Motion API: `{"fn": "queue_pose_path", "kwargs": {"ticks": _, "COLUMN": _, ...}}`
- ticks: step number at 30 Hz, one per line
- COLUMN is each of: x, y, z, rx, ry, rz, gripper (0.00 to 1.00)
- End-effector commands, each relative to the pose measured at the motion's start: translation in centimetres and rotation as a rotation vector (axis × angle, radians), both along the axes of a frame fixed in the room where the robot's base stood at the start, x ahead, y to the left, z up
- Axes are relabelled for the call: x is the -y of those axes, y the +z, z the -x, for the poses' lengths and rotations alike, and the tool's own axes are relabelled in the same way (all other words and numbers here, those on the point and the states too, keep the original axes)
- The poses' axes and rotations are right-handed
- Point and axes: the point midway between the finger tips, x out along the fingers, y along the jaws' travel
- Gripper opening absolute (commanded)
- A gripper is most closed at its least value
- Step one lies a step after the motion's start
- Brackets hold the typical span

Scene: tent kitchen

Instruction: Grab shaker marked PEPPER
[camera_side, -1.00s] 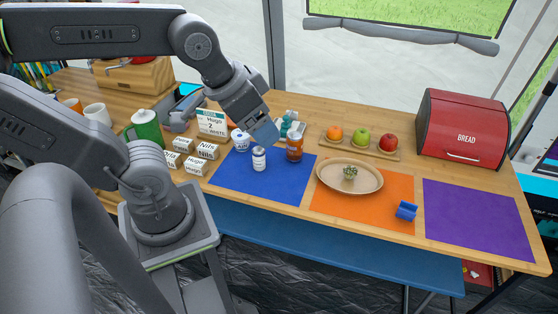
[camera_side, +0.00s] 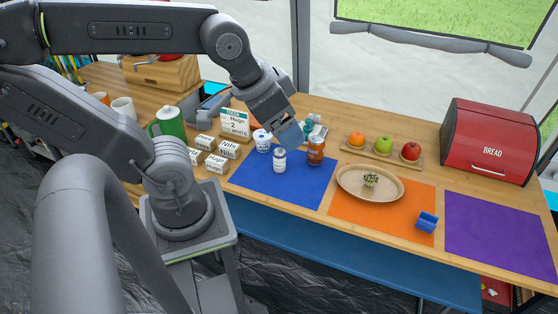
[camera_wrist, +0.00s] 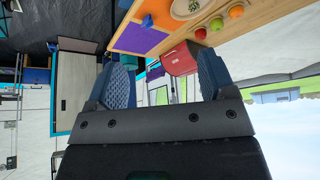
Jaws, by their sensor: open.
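A small white shaker (camera_side: 279,162) with a dark-lettered label stands upright on the blue mat (camera_side: 300,186). An orange-brown jar (camera_side: 316,151) stands to its right, and a white round container (camera_side: 262,141) stands behind it to the left. I cannot read PEPPER on any of them at this size. My gripper (camera_side: 289,134) is in the air and overlaps the space above the white shaker and jar in the side view. In the wrist view my gripper (camera_wrist: 166,82) has its two blue fingers wide apart with nothing between them; no shaker shows there.
Several lettered white blocks (camera_side: 216,163) and a sign (camera_side: 235,123) stand left of the mat. A tan plate (camera_side: 349,186) with a small plant, a blue object (camera_side: 427,222), a fruit tray (camera_side: 383,155) and a red bread box (camera_side: 490,140) lie rightward. The purple mat (camera_side: 495,232) is bare.

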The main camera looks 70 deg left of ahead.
Motion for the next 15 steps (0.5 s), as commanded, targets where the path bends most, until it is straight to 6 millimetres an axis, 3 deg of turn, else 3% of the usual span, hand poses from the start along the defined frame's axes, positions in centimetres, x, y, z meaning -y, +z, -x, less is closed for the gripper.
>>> {"fn": "queue_pose_path", "kwargs": {"ticks": 8, "x": -0.8, "y": -0.4, "z": -1.0, "rx": -0.02, "ry": -0.033, "rz": -0.053, "gripper": 0.77}}
{"fn": "queue_pose_path", "kwargs": {"ticks": 11, "x": -2.6, "y": -1.3, "z": -2.8, "rx": -0.065, "ry": -0.113, "rz": -0.16, "gripper": 0.77}}
{"fn": "queue_pose_path", "kwargs": {"ticks": 15, "x": -6.8, "y": -3.7, "z": -6.3, "rx": -0.18, "ry": -0.312, "rz": -0.361, "gripper": 0.77}}
